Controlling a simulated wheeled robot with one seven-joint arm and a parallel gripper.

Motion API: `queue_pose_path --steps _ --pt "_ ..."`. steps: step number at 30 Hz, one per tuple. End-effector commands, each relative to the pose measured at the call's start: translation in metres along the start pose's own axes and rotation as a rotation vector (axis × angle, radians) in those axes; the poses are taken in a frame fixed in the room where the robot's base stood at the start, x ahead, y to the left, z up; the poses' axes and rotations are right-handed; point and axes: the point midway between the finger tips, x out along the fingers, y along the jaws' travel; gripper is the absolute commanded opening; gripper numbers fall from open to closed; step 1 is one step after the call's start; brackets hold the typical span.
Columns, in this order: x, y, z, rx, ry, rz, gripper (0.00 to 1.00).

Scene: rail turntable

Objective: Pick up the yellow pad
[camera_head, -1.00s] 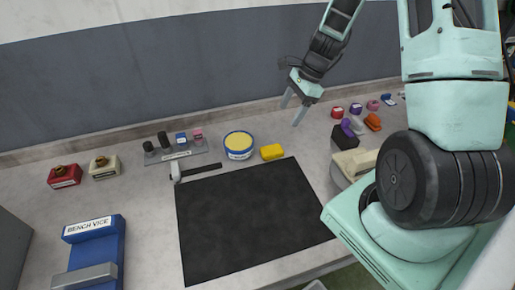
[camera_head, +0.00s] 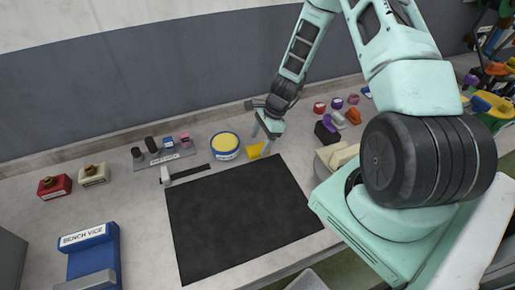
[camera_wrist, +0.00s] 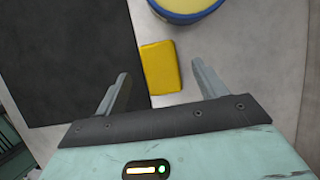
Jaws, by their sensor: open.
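The yellow pad (camera_head: 254,152) lies on the bench just off the far edge of the black mat (camera_head: 240,215). In the head view, my gripper hides part of it. In the wrist view, the yellow pad (camera_wrist: 161,67) shows as a rounded block beyond my gripper (camera_wrist: 160,85), in line with the gap between the fingers. My gripper is open with nothing between its fingers. In the head view, my gripper (camera_head: 261,138) is over the pad. I cannot tell its exact height above it.
A blue and yellow round tin (camera_head: 225,146) stands close to the pad's left. A hammer (camera_head: 185,174) lies beside the mat. A blue bench vice (camera_head: 90,255) is at the front left. Several small coloured items (camera_head: 336,117) stand to the right.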

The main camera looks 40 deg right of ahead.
Motion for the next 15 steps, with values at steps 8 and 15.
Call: queue_pose_path --steps 8,15 --pt "0.027 0.0 0.0 0.0 -0.001 0.001 0.71" --pt "0.032 0.0 -0.001 -0.001 0.001 -0.001 0.71"
